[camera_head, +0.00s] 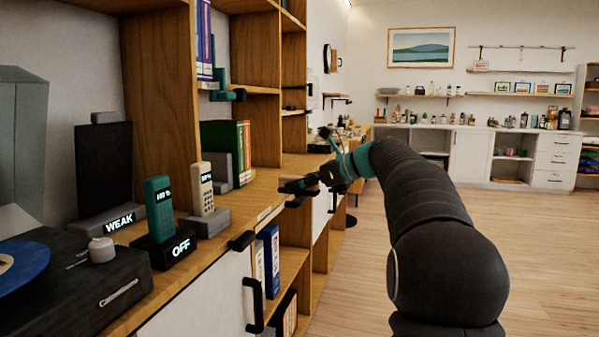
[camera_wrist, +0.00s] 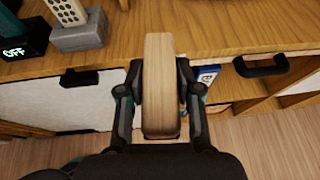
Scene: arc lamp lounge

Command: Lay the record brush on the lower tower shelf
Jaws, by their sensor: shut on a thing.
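The record brush, a pale wooden block with rounded ends, shows in the wrist view (camera_wrist: 161,85). My gripper (camera_wrist: 158,95) is shut on it, with a finger on each side. In the head view my gripper (camera_head: 310,184) is at the front edge of the wooden counter; the brush cannot be made out clearly there. The tall wooden shelf tower (camera_head: 160,85) rises from the counter to the left of my gripper. It has several compartments; its shelf (camera_head: 262,90) lies above the counter, left of and beyond my gripper. I cannot tell which shelf counts as the lower one.
On the counter stand a teal remote (camera_head: 159,208), a cream remote (camera_head: 203,188), green books (camera_head: 240,150) and a turntable (camera_head: 75,285). Dark handles such as this one (camera_head: 253,305) jut from the cabinet front. Blue binders (camera_head: 269,260) stand below. The floor (camera_head: 545,240) at right is clear.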

